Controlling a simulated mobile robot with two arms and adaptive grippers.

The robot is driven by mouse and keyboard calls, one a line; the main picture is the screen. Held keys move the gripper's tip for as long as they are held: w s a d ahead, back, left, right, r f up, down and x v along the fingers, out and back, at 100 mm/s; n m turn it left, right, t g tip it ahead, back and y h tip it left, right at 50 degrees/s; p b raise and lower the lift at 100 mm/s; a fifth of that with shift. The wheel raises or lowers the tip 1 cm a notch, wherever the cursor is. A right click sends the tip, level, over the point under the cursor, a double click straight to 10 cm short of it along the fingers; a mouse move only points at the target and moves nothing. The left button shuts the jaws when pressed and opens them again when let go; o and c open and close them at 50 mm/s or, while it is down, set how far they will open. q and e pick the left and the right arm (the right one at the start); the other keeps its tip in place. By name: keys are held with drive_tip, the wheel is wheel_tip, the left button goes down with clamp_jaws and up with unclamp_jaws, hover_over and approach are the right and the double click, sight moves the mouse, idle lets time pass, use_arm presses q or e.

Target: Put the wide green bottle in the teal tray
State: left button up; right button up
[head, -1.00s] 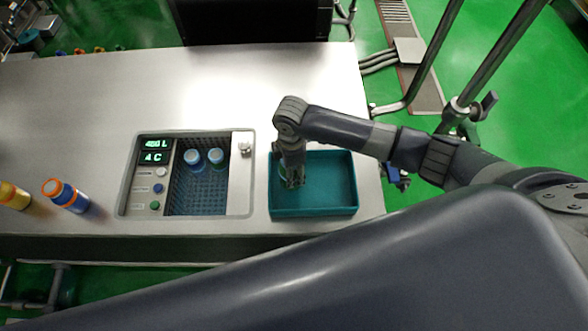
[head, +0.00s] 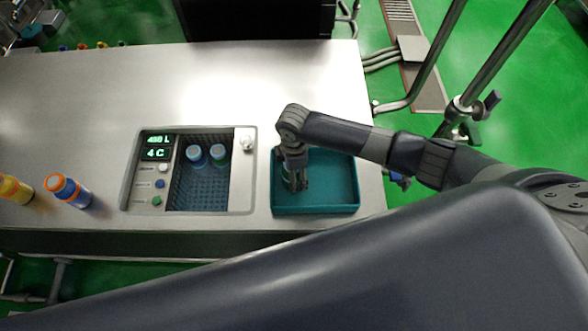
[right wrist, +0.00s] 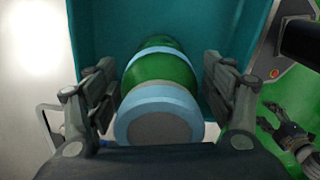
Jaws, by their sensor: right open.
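The wide green bottle (right wrist: 165,72) has a light blue cap and a light blue band. In the right wrist view it stands inside the teal tray, between the two fingers of my right gripper (right wrist: 160,88). The fingers are open, one on each side of it. In the head view my right gripper (head: 297,184) reaches down into the left part of the teal tray (head: 335,209) and hides most of the bottle. The teal tray also shows behind the bottle in the right wrist view (right wrist: 190,18).
Left of the tray, a cooler unit (head: 245,190) is set in the steel counter, with two blue-capped bottles (head: 206,156) inside. A blue bottle (head: 70,191) and a yellow bottle (head: 14,190), both orange-capped, stand at the far left. The tray's right part is empty.

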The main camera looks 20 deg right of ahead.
drive_tip(key=shift+r, duration=0.25)
wheel_tip(320, 180, up, 12)
drive_tip(key=shift+f+b, duration=0.1)
drive_tip(key=shift+b, duration=0.35)
idle(0.4)
